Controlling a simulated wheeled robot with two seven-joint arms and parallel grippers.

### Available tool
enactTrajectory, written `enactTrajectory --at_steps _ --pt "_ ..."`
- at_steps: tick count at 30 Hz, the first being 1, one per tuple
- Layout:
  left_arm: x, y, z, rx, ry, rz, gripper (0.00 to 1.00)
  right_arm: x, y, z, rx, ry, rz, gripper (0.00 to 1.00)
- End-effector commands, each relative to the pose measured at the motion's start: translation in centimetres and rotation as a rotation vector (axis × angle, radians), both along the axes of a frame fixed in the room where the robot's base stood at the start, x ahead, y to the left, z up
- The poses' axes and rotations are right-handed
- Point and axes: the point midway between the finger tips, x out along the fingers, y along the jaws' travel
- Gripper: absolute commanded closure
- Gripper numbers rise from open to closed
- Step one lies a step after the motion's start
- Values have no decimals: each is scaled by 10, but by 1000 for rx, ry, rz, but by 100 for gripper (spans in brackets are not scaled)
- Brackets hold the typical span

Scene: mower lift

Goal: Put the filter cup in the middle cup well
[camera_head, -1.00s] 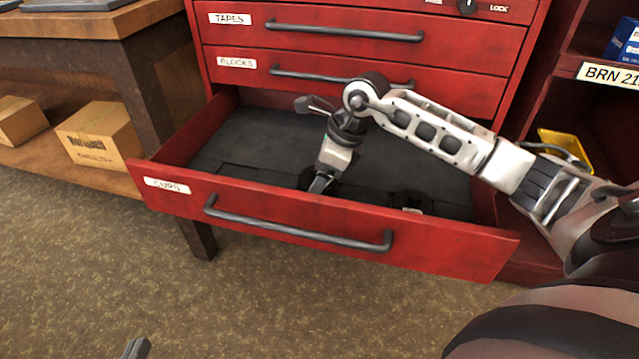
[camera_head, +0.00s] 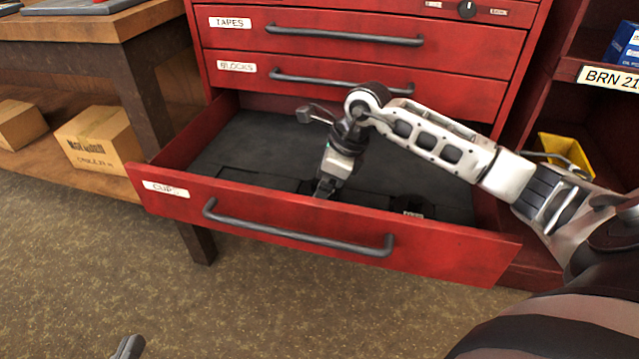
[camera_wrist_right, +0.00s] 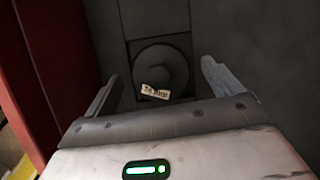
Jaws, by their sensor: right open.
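The open red drawer labelled CUPS (camera_head: 280,215) has a dark floor and dark inserts behind its front wall. My right gripper (camera_head: 324,189) points down into it near the middle, close behind the front wall. In the right wrist view its two fingers (camera_wrist_right: 163,80) are apart with nothing clamped between them. A dark round piece (camera_wrist_right: 160,68) with a small pale tag shows between the fingers in that view. I cannot tell whether it is the filter cup in a well or a bare well. Only a grey tip of my left gripper (camera_head: 130,347) shows at the bottom edge.
Shut drawers labelled TAPES (camera_head: 350,55) and BLOCKS (camera_head: 345,88) are above. A pale tag (camera_head: 412,214) shows inside the open drawer at right. A yellow bin (camera_head: 563,150) is on the right shelf. Cardboard boxes (camera_head: 100,140) stand on the left shelf.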

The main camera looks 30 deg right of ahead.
Motion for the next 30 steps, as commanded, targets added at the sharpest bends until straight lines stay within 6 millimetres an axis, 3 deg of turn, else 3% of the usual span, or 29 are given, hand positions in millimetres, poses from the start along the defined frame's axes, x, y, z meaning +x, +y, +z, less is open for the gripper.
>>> enactTrajectory --at_steps 9,15,30 --pt "-3 5 -4 89 24 5 100 -17 -20 66 -5 -5 -2 9" --pt "-7 7 -15 126 62 -2 100 -26 -27 93 -3 -3 -1 9" --pt "-2 9 -15 131 63 2 100 -29 -30 102 -2 -2 0 9"
